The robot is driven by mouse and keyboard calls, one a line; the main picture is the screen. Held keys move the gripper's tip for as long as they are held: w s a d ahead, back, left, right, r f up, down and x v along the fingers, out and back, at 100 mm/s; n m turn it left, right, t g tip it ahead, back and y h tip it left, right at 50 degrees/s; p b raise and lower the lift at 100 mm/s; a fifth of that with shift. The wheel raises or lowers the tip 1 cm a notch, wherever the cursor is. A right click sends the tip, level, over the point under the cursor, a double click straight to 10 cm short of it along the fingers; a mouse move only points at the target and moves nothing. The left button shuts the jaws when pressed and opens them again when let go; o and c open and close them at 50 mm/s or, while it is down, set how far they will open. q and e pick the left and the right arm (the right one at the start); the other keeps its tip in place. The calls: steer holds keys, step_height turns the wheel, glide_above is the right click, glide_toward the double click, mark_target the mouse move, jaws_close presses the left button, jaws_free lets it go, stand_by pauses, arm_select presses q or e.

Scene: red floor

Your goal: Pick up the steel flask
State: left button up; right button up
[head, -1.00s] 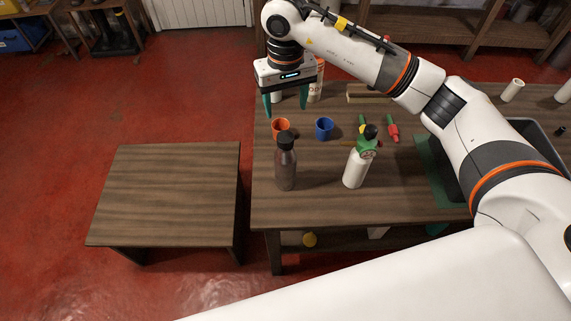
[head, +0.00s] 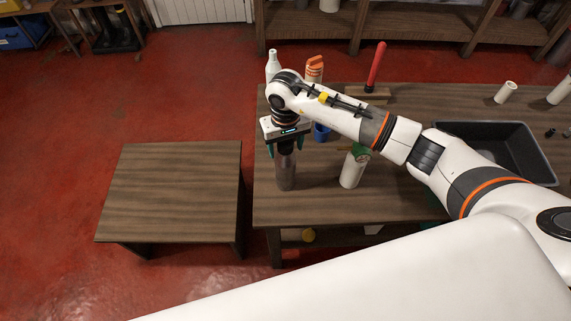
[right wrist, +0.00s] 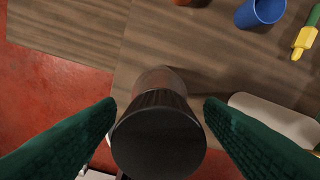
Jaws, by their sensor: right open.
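The steel flask (head: 286,172) stands upright on the wooden table, near its left front corner. Its grey body shows in the head view, while its dark cap is mostly hidden by my gripper. My right gripper (head: 285,148) is directly above the flask, pointing down, with its green fingers either side of the cap. In the right wrist view the black ribbed cap (right wrist: 158,135) sits between the open fingers, with a gap on each side. My left gripper is not in view.
A blue cup (head: 321,133) is behind, partly hidden. A grey tray (head: 515,150) lies at the right. A lower wooden table (head: 170,190) stands empty at the left.

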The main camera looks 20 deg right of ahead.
steer(key=shift+w, duration=0.1)
jaws_close()
stand_by(0.3)
